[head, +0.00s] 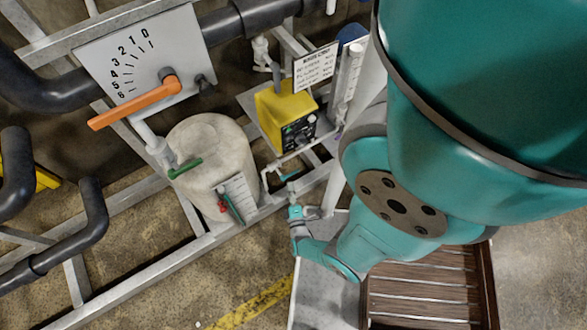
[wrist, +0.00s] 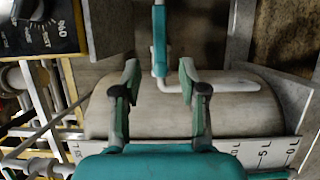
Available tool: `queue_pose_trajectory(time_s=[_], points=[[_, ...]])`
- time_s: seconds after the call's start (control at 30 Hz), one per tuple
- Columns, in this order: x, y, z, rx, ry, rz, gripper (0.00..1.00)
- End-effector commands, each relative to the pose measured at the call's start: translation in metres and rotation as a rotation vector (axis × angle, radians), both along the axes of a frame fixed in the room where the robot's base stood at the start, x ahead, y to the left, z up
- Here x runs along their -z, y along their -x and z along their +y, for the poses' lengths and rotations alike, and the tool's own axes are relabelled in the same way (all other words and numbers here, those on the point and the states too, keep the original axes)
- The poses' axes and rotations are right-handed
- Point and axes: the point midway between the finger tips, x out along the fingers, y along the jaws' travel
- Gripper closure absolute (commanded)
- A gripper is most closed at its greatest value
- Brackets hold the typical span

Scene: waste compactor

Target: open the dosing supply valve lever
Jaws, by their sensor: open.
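A small teal lever (head: 291,176) sits on thin pale pipework beside the yellow pump in the head view; I take it to be the dosing supply valve lever. In the wrist view a teal bar (wrist: 160,35) enters from the top, above a bent pale pipe (wrist: 158,82), and lines up with the gap between my fingers. My gripper (head: 295,209) is just below the lever in the head view. Its two fingers stand apart in the wrist view (wrist: 159,75), with nothing clearly gripped. Whether they touch the lever or pipe cannot be told.
A yellow pump (head: 284,112) with a black dial panel stands behind the lever. A pale tank (head: 212,150) with a green handle (head: 185,168) and scale is left. An orange lever (head: 135,103) is on a numbered plate (head: 105,62). Metal frame rails (head: 150,265) surround these.

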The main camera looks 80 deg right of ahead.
Motion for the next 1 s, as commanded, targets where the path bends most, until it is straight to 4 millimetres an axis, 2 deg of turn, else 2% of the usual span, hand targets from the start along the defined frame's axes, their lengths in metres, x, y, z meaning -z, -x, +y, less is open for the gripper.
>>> queue_pose_trajectory(time_s=[0.4, 1.0], points=[[0.0, 0.008, 0.027, -0.006, 0.0, 0.002, 0.57], [0.0, 0.015, 0.049, -0.004, 0.0, 0.0, 0.57]])
